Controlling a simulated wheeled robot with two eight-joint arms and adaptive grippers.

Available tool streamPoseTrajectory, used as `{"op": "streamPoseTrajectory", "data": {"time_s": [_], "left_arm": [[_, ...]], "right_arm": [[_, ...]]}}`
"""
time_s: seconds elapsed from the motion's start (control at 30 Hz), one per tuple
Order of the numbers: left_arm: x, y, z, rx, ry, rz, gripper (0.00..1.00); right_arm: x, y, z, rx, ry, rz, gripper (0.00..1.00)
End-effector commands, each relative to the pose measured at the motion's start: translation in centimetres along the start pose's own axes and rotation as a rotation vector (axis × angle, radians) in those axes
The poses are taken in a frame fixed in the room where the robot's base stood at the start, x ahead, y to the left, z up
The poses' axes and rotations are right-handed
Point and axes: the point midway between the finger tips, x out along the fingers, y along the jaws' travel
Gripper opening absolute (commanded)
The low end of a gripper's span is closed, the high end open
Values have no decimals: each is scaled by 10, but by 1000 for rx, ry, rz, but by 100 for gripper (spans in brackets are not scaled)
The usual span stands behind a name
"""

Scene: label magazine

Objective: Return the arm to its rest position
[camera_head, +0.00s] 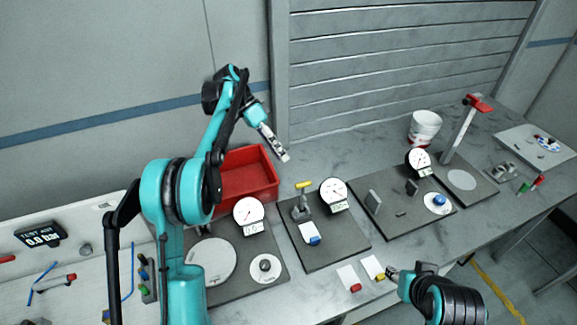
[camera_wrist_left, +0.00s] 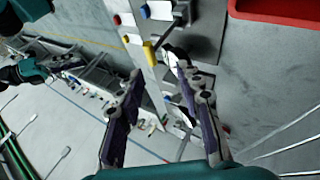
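My left arm comes in from the left of the head view, raised above the bench. Its gripper (camera_head: 277,146) hangs in the air above and to the right of the red bin (camera_head: 251,195), touching nothing I can see. In the left wrist view the two fingers of the left gripper (camera_wrist_left: 160,75) stand apart with nothing held between them. My right gripper (camera_head: 392,272) is low at the bench's front edge, close to a white card with a yellow end (camera_head: 372,267). Its fingers are too small to tell whether they are open or shut.
The grey bench holds dark plates with round dial gauges (camera_head: 333,194), a white bucket (camera_head: 425,127) and a red-topped post (camera_head: 460,130). A display (camera_head: 40,235) and small tools lie on the left bench. The air around my left gripper is clear.

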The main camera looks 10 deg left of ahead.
Motion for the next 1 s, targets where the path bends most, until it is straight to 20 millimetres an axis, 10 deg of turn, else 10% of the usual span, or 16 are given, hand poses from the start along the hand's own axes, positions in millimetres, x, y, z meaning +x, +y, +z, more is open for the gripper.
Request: {"op": "streamPoseTrajectory", "data": {"time_s": [0.7,1.0], "left_arm": [[-20,2,0,-3,-1,-5,36],[-1,44,15,-173,5,-202,36]], "right_arm": [[1,0,0,0,0,0,40],[14,0,10,0,0,0,40]]}}
